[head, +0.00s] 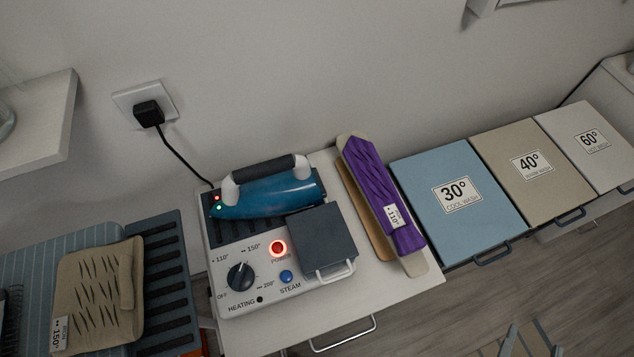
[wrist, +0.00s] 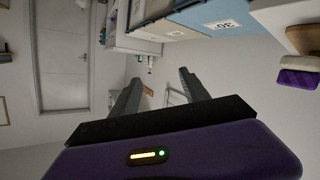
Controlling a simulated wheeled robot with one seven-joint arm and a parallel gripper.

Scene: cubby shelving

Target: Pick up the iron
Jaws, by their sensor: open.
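The iron (head: 268,197) has a blue body and a dark handle on white posts. In the head view it rests on the dark grate at the back of a white ironing station (head: 225,285). The station has a knob, a lit red power light, a blue steam button and a dark lidded box. My gripper (wrist: 158,88) shows only in the wrist view, with its two dark fingers spread apart and nothing between them. The iron cannot be made out in the wrist view, so the gripper looks to be away from it.
A purple folded cloth (head: 380,195) on a narrow board stands right of the station. Lidded bins marked 30° (head: 455,215), 40° (head: 530,185) and 60° (head: 590,155) continue rightward. A beige cloth (head: 98,295) lies at left. A cord runs from the wall plug (head: 149,113) behind the station.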

